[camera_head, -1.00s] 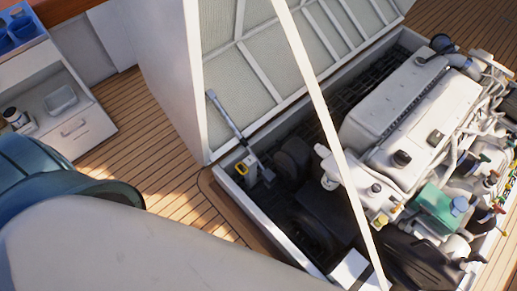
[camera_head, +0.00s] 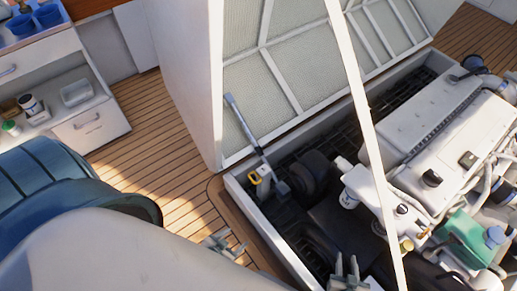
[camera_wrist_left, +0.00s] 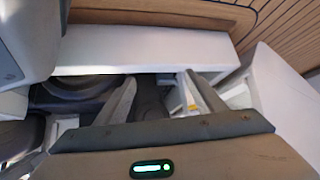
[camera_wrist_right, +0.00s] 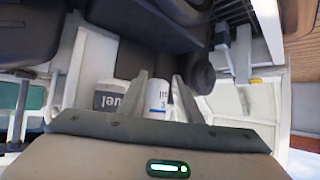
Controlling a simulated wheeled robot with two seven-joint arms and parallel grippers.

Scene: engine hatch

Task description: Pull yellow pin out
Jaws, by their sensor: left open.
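The yellow pin (camera_head: 255,178) shows as a yellow loop on a white bracket at the foot of the grey hatch strut (camera_head: 242,125), inside the engine bay's left corner. My left gripper (camera_head: 222,243) is open and empty outside the bay edge, below and left of the pin. In the left wrist view, a small yellow spot (camera_wrist_left: 192,107), probably the pin, shows beside the right finger; its shape is unclear. My right gripper (camera_head: 346,267) is open and empty at the bottom of the head view, below and right of the pin.
The raised hatch (camera_head: 300,65) stands behind the bay. A white prop bar (camera_head: 362,110) crosses in front of the engine (camera_head: 445,125). The bay's white rim (camera_head: 265,232) lies between my left gripper and the pin. A drawer unit (camera_head: 95,125) stands at left.

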